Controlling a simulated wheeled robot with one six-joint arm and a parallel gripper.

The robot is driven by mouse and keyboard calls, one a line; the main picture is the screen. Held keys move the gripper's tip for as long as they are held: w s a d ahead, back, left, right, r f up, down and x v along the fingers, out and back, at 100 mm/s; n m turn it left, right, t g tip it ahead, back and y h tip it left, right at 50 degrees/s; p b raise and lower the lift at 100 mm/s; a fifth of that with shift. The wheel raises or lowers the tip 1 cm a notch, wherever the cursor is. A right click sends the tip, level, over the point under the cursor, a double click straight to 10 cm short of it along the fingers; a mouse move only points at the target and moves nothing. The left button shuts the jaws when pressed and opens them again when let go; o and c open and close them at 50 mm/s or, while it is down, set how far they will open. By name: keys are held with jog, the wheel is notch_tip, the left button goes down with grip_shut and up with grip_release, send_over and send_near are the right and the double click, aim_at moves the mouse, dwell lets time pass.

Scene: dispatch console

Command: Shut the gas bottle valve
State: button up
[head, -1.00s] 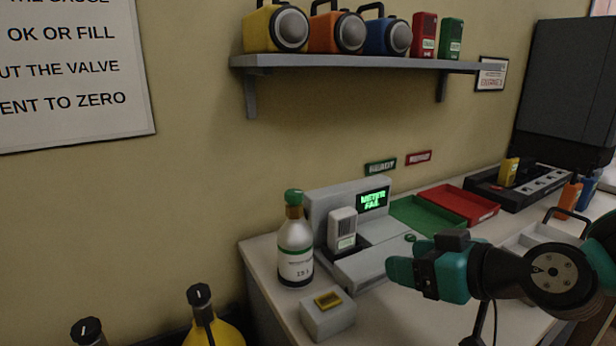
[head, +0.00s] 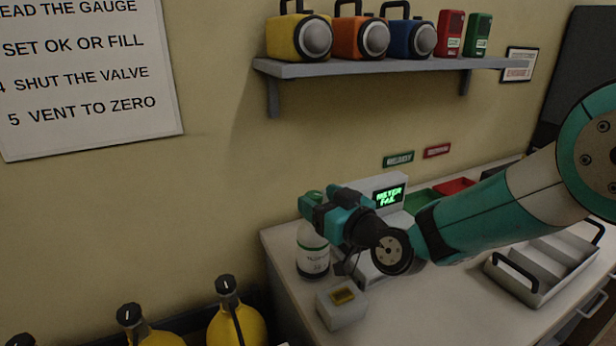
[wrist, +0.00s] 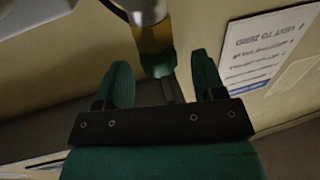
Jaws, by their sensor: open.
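The gas bottle (head: 312,262) stands upright at the desk's left end, pale with a white label, beside the console. Its green valve knob (head: 313,195) is partly hidden by my gripper (head: 317,206), which is at the bottle's top. In the wrist view, the bottle appears upside down with its brass-coloured neck (wrist: 152,38) and the dark green knob (wrist: 158,66). The knob sits between or just beyond the tips of my open gripper (wrist: 163,68). I cannot tell whether a finger touches it. The knob's turn position is unclear.
A shelf (head: 370,67) hangs above. Yellow bottles (head: 238,325) with black knobs stand lower left. A grey tray (head: 540,265) lies right.

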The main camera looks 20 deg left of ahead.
aim_at(308, 192)
jog(key=shift+p+x, duration=0.55)
jog(key=shift+x, duration=1.6)
jog(key=shift+c, duration=0.2)
jog(key=c, duration=0.9)
